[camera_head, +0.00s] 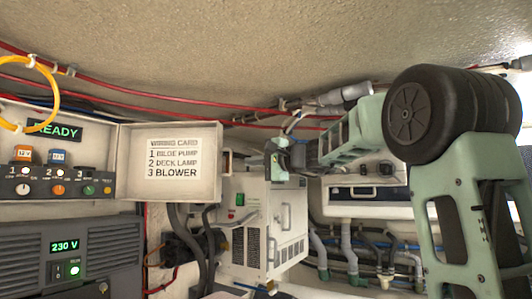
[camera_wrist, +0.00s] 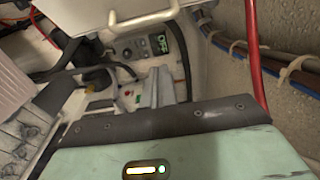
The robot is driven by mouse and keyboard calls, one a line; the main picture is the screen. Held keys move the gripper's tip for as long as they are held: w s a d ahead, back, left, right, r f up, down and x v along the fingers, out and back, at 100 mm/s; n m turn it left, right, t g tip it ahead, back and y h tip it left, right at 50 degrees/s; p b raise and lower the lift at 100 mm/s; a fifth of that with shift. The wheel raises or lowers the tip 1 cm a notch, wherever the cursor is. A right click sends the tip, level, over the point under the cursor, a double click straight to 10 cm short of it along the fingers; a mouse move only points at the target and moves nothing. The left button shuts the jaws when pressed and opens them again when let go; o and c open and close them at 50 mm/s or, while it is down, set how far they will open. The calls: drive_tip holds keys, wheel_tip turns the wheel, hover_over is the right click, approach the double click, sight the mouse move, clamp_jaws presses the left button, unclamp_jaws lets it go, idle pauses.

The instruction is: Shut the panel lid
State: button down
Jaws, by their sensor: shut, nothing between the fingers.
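The panel (camera_head: 55,165) is an open white box at the left in the head view, with a green READY display, an orange and a blue breaker, and a row of knobs. Its white lid (camera_head: 210,165) stands open at the panel's right side, with its inner face and a wiring card showing. My gripper (camera_head: 272,150) is shut and empty, to the right of the lid and apart from it, in front of a white cabinet's top. In the wrist view its grey fingers (camera_wrist: 158,85) are together; the lid cannot be made out there.
A white cabinet (camera_head: 285,225) with a handle stands below my gripper. A grey unit (camera_head: 105,245) reading 230 V is under the panel. A yellow cable loop (camera_head: 55,92) hangs at the panel's upper left. Red cables (camera_head: 190,104) run along the wall above. Black hoses (camera_head: 185,225) hang below the lid.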

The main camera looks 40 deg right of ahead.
drive_tip(key=a+p, duration=0.2)
drive_tip(key=a, duration=0.2)
drive_tip(key=shift+w+p, duration=0.2)
drive_tip(key=shift+p, duration=0.1)
drive_tip(key=shift+a+f, duration=0.1)
drive_tip(key=shift+a, duration=0.05)
